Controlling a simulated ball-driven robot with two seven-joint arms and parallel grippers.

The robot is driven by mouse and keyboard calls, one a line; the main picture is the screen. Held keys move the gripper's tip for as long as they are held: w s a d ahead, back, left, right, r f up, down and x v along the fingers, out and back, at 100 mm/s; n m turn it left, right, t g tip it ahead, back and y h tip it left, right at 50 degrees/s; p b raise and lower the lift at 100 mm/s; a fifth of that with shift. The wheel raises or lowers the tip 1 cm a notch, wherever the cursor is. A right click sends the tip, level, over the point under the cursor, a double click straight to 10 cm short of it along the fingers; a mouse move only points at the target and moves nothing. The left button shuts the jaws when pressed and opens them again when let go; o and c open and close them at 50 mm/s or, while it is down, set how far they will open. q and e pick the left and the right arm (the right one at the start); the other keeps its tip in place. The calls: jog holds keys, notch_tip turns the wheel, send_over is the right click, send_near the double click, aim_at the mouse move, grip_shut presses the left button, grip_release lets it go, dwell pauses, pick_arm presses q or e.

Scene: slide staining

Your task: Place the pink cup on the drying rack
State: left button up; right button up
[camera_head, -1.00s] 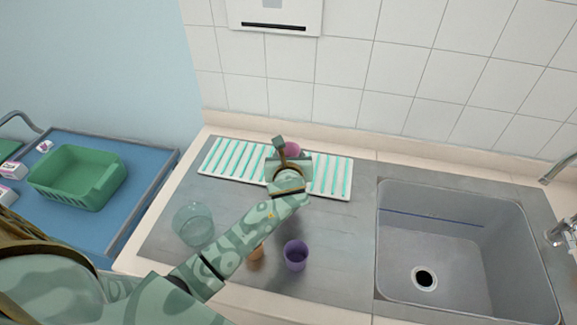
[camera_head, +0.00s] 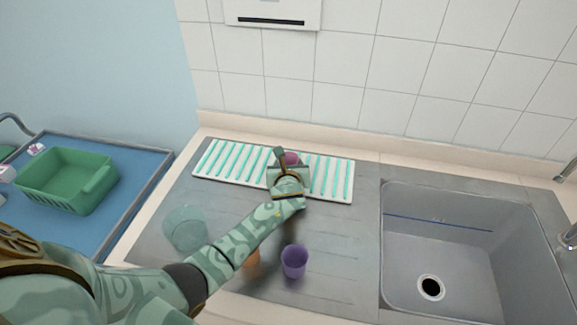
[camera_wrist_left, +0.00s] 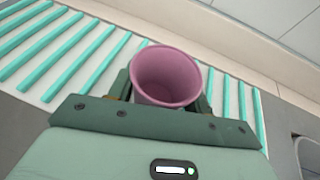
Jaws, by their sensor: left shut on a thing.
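The pink cup (camera_head: 292,158) is at the middle of the drying rack, mostly hidden behind my left gripper (camera_head: 284,165) in the head view. In the left wrist view the pink cup (camera_wrist_left: 166,76) stands mouth up between the fingers of my left gripper (camera_wrist_left: 162,88), which is shut on it. The drying rack (camera_head: 225,162) is white with teal ribs and lies along the back of the counter. It also shows in the left wrist view (camera_wrist_left: 60,45), under and around the cup. I cannot tell whether the cup's base touches it. My right gripper is not in view.
A purple cup (camera_head: 294,262), an orange cup (camera_head: 252,262) partly behind my arm, and a clear glass vessel (camera_head: 184,228) stand on the counter's front part. The sink (camera_head: 440,250) is at the right. A green basket (camera_head: 66,182) sits on a blue surface at the left.

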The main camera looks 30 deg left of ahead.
pick_arm(q)
jog(key=shift+f, duration=0.15)
jog(key=o, duration=1)
jog(key=shift+s+d+r, duration=0.1)
jog(key=shift+s+r, duration=0.1)
jog(key=shift+r, duration=0.1)
jog(key=p+v, duration=0.3)
jog(key=v, duration=0.7)
jog(key=shift+s+d+p, duration=0.15)
jog(key=shift+p, duration=0.2)
jog(key=shift+s+d+r, duration=0.25)
jog(key=shift+s, duration=0.3)
